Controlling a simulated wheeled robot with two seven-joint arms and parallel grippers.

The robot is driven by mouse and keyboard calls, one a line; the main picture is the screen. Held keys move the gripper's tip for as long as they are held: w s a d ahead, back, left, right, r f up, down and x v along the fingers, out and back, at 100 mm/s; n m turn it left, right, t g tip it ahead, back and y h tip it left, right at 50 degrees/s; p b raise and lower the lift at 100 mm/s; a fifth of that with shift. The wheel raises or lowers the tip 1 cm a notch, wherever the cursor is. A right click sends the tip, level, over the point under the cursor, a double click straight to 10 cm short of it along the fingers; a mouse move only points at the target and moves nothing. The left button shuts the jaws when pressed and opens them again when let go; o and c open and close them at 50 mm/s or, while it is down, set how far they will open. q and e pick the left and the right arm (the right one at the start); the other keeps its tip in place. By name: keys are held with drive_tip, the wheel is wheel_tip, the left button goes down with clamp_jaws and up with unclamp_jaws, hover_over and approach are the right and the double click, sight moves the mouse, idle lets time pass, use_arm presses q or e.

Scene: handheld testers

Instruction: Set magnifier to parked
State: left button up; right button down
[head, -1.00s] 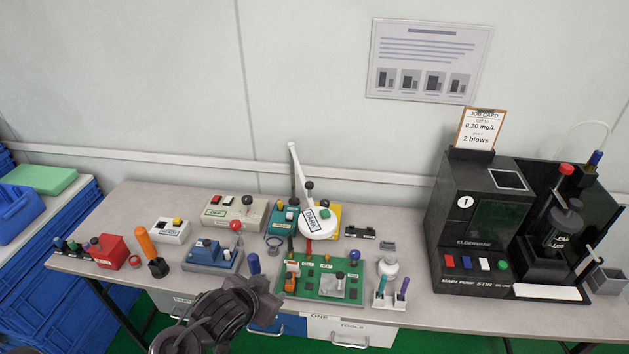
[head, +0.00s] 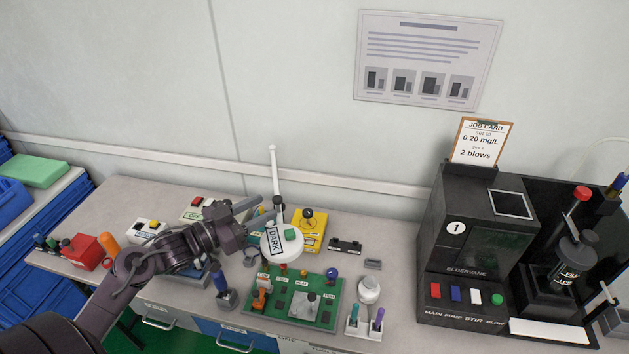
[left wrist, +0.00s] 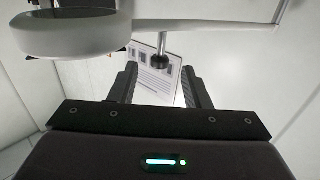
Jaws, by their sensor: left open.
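The magnifier is a white round head (head: 270,246) with a DARK label, on a white swing arm (head: 274,170) above the back of the bench. My left gripper (head: 263,210) is open and empty, just left of the arm's lower end and the head. In the left wrist view the head (left wrist: 70,32) is at upper left and the arm runs right along the top. A black knob (left wrist: 159,62) hangs from the arm and appears between my open fingers (left wrist: 162,88); contact cannot be told. My right gripper is not in view.
A green circuit board (head: 327,313) and a yellow tester (head: 312,232) are near the magnifier. A large black instrument (head: 462,225) with a job card (head: 482,140) stands right. A red box (head: 86,252) and other small testers are left.

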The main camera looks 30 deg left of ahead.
sight(276, 198)
use_arm(q)
drive_tip(key=p+x, duration=0.1)
drive_tip(key=x, duration=0.1)
drive_tip(key=r+x, duration=0.1)
drive_tip(key=x, duration=0.2)
drive_tip(key=shift+p, duration=0.4)
drive_tip(key=shift+x, duration=1)
drive_tip(key=shift+f, duration=0.15)
drive_tip(key=c, duration=0.5)
clamp_jaws()
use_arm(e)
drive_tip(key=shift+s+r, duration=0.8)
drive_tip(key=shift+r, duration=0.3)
